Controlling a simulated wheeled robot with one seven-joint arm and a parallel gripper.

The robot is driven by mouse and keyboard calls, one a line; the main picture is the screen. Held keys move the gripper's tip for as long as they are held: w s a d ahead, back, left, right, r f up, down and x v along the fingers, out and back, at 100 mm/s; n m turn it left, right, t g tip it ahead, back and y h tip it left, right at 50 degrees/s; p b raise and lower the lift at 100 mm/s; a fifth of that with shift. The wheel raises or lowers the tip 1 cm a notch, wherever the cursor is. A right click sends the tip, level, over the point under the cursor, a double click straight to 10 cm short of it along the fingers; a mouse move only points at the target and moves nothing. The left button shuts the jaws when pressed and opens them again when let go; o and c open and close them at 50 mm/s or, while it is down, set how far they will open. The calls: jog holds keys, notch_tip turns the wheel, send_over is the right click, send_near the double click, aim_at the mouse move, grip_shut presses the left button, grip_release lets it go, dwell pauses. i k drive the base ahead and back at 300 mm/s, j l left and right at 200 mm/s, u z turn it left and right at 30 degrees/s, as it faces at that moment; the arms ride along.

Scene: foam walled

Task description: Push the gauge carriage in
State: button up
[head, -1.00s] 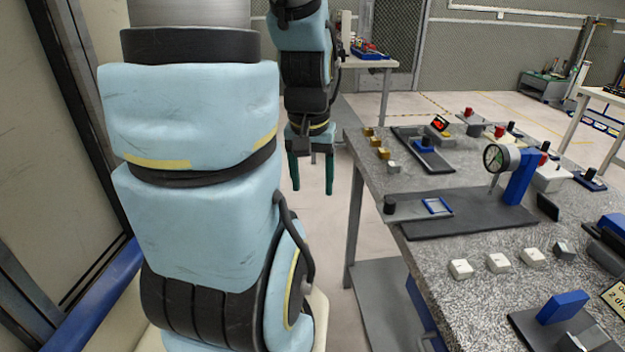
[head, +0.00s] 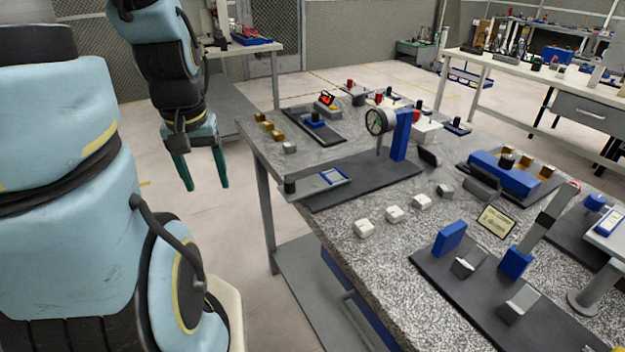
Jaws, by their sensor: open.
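The gauge stands on the granite table as a round dial (head: 377,122) on a blue upright (head: 401,134), over a dark base plate (head: 375,180). A grey carriage with a blue-framed top (head: 330,178) and a black knob (head: 290,186) sits at the left end of that plate, sticking out towards the table's left edge. My gripper (head: 208,187) hangs pointing down, left of the table and of the knob. It is open and empty, with its two green fingers apart, touching nothing.
White blocks (head: 394,214) lie in front of the gauge plate, and brass blocks (head: 264,117) along the far left edge. A dark fixture with a blue block (head: 449,237) stands at the near right. Floor left of the table is clear.

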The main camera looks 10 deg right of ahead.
aim_at(292, 190)
jog(key=i+j, duration=0.1)
jog(key=j, duration=0.45)
jog(key=i+j, duration=0.1)
jog(key=j, duration=0.4)
jog(key=i+j, duration=0.1)
jog(key=j, duration=0.45)
